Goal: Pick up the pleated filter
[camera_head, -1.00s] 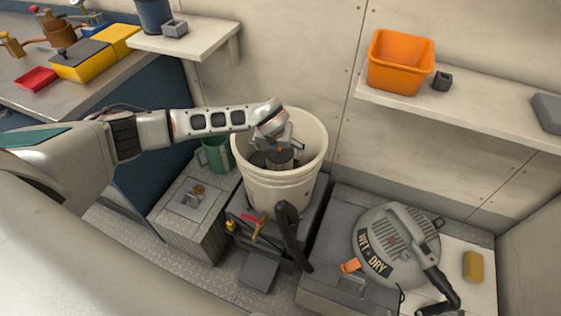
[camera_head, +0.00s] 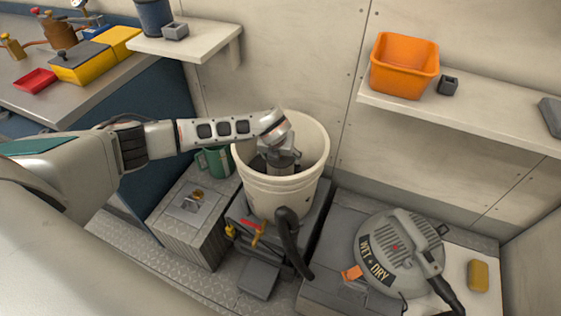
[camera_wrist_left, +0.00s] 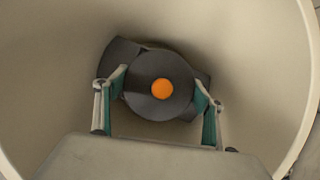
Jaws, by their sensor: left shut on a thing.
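The pleated filter (camera_wrist_left: 142,104) shows in the left wrist view as a dark grey round end with an orange disc in its middle, inside the cream bucket (camera_wrist_left: 45,60). In the head view the grey filter (camera_head: 281,168) shows inside the bucket (camera_head: 283,197), below my left gripper (camera_head: 279,155). My left gripper reaches down into the bucket and is shut on the filter, one finger on each side in the wrist view (camera_wrist_left: 160,95). A further dark shape lies behind the filter; I cannot tell what it is. My right gripper is not in view.
A grey wet-dry vacuum head (camera_head: 400,250) with a black hose lies right of the bucket. A green mug (camera_head: 215,160) stands close left of it. A shelf with an orange bin (camera_head: 404,68) is at the upper right. The bucket wall surrounds my gripper.

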